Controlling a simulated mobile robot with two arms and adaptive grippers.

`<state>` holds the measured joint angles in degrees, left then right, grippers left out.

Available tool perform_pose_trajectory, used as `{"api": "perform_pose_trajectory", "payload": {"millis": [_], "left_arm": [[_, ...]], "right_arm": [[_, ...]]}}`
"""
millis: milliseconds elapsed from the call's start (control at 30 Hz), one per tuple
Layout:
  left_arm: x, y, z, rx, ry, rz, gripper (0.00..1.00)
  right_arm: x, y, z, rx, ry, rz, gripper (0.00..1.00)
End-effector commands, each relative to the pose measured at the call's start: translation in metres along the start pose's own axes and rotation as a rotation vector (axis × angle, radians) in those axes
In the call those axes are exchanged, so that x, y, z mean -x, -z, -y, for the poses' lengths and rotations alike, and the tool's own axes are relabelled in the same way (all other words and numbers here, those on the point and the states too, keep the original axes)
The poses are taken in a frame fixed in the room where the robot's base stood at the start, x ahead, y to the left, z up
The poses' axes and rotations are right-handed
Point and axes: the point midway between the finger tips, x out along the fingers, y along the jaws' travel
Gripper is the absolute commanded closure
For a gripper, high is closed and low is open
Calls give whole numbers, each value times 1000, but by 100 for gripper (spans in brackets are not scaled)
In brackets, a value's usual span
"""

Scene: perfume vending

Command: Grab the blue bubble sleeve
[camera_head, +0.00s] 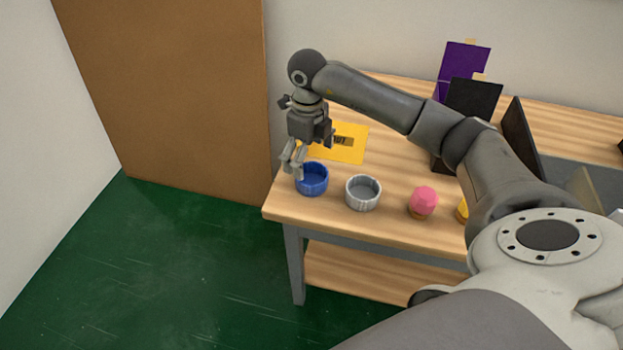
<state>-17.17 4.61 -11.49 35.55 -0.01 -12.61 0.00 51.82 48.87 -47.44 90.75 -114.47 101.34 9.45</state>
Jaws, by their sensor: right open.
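A blue round, open-topped piece (316,186), which I take to be the blue bubble sleeve, stands near the left front corner of the wooden table (400,226). My right gripper (293,165) hangs down at its back left rim, with the fingers open. The fingers overlap the rim in the picture; I cannot tell whether they touch it. The sleeve's back left edge is partly hidden by the fingers. My left gripper is not in view.
A grey-white ring-shaped piece (363,193) stands just right of the blue one, then a pink item (423,201) and a yellow item (462,210). A yellow sheet (352,155) lies behind. Black and purple (462,62) upright pieces stand at the back right.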

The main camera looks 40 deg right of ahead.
Motion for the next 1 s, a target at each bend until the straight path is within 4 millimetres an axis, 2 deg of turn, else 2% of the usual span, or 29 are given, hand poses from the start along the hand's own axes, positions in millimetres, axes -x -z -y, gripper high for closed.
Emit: {"api": "perform_pose_trajectory", "payload": {"millis": [167, 367, 500, 767, 1000], "left_arm": [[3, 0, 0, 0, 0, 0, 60], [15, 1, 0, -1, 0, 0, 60], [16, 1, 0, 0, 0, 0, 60], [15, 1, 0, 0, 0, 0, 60], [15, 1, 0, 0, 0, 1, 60]], "right_arm": [[-13, 0, -1, 1, -1, -1, 3], [-41, 3, -4, 2, -4, -4, 3], [-58, 2, -3, 1, -3, 0, 3], [-62, 1, -3, 3, -1, 2, 3], [-62, 1, -3, 2, -1, 2, 31]]}}
